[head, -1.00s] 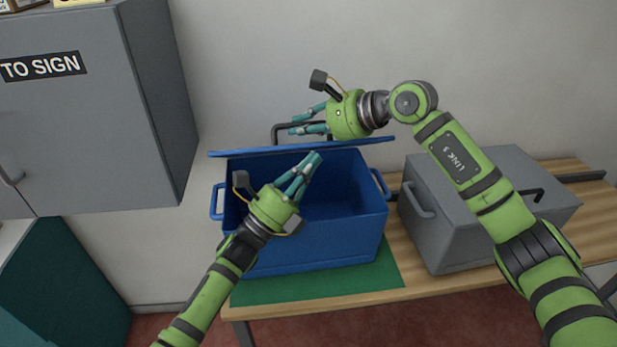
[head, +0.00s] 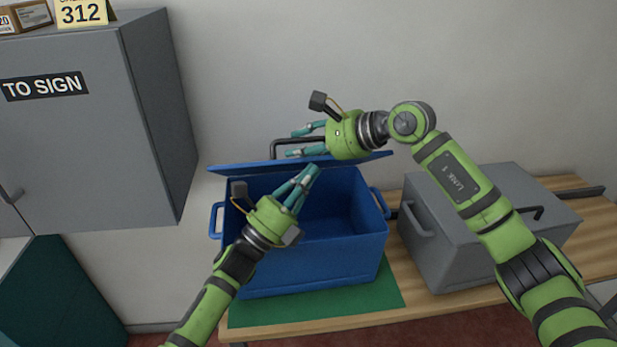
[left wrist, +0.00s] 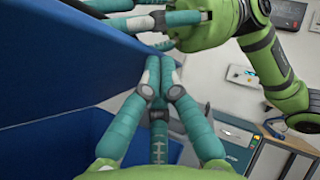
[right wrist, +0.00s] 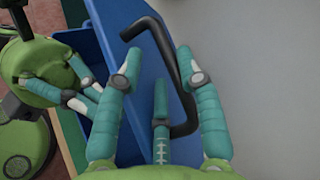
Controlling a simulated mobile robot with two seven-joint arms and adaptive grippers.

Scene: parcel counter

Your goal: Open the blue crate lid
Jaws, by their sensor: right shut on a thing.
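The blue crate (head: 312,262) stands on a green mat, its inside showing below the raised blue lid (head: 240,168). The lid stands tilted up along the crate's back side, and its blue face fills the upper left of the left wrist view (left wrist: 60,60). My right gripper (head: 306,141) is shut on the lid's black bar handle (right wrist: 178,62), which runs between its fingers in the right wrist view. My left gripper (head: 312,172) is shut and empty, its fingertips together over the crate opening, close to the lid. Whether they touch it I cannot tell.
A grey lidded crate (head: 450,245) stands close to the right on the wooden table (head: 595,225). The green mat (head: 310,308) lies under the blue crate. A grey cabinet (head: 85,150) stands to the left. A pale wall is close behind.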

